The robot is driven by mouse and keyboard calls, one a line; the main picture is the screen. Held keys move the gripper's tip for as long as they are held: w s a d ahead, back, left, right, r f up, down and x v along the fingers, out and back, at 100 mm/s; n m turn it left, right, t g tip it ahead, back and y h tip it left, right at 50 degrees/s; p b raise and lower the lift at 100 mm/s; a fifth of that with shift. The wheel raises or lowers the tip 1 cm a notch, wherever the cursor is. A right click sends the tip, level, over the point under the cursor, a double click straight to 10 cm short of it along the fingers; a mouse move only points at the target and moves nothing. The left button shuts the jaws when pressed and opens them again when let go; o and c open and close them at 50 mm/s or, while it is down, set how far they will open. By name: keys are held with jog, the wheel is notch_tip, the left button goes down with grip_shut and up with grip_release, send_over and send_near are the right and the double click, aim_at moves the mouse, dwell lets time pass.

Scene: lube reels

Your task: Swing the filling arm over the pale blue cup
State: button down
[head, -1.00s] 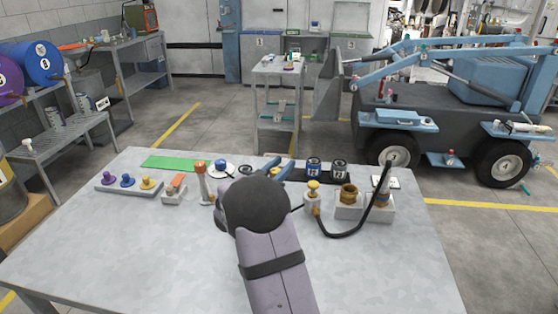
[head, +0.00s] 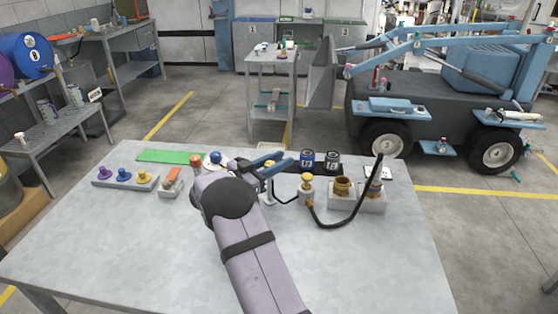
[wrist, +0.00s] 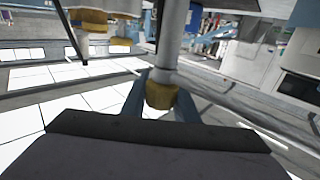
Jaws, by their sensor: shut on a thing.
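My gripper (head: 272,163) is over the back middle of the grey table, its blue fingers pointing right. It also shows in the wrist view (wrist: 160,108), shut on a brass-coloured fitting (wrist: 161,96) on a pale rod (wrist: 171,40), apparently the filling arm. In the head view, a pale post (head: 268,195) stands just below the fingers. A blue item on a white saucer (head: 214,159) sits left of my gripper. I cannot tell whether it is the pale blue cup. My arm hides part of the table and the items behind it.
Two cans, one blue (head: 307,160) and one dark (head: 332,161), stand on a black mat right of my gripper. A yellow-topped fitting (head: 307,185) joins a black hose (head: 345,221). A knob tray (head: 125,181) and green mat (head: 168,156) are left.

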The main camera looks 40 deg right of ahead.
aim_at(265, 166)
jog(key=shift+r, duration=0.1)
jog(key=c, duration=1.4)
grip_release()
jog(key=shift+a, duration=0.1)
jog(key=shift+s+a+b, duration=0.15)
jog(key=shift+a+b, duration=0.55)
jog(key=shift+a, duration=2.85)
